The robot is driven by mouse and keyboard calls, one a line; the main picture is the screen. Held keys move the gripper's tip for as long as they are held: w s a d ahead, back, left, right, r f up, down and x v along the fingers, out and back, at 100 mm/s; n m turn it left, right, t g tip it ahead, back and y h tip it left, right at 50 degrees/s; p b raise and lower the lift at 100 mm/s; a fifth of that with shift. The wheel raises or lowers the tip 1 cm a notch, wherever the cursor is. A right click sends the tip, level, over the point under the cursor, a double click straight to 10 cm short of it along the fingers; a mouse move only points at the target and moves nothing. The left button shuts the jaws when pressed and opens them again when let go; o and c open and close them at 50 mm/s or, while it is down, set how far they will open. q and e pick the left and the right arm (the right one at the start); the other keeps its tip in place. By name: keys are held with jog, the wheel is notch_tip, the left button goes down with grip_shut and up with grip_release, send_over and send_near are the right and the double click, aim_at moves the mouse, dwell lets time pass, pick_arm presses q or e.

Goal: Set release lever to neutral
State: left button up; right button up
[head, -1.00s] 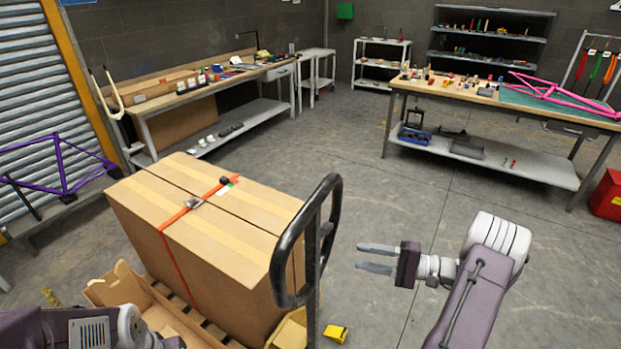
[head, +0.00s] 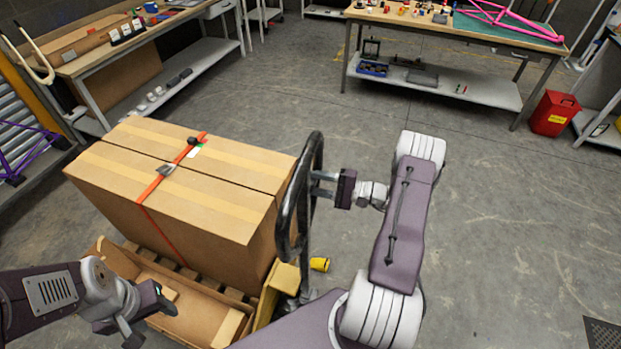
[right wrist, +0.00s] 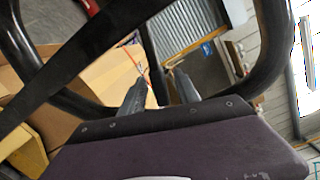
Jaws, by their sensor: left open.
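The black loop handle (head: 285,222) of the pallet truck stands upright beside the strapped cardboard boxes. It also shows close up in the right wrist view (right wrist: 272,60). My right gripper (head: 318,184) is at the loop from the right, its fingertips partly hidden by the handle. In the right wrist view my right gripper (right wrist: 158,78) has its fingers apart, with a dark thin bar (right wrist: 153,60) showing between or beyond them. I cannot tell whether that bar is the release lever or whether the fingers touch it. My left gripper (head: 152,318) is open and empty at the lower left, over the pallet's edge.
Large boxes (head: 190,190) with an orange strap sit on a wooden pallet. Workbenches (head: 455,30) stand at the back, with a red bin (head: 556,113) at right.

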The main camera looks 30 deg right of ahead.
jog(key=shift+s+d, duration=0.2)
jog(key=shift+d, duration=0.05)
jog(key=shift+w+a, duration=0.15)
jog(key=shift+a, duration=0.05)
grip_shut()
jog(key=shift+f, duration=0.1)
dwell(0.9)
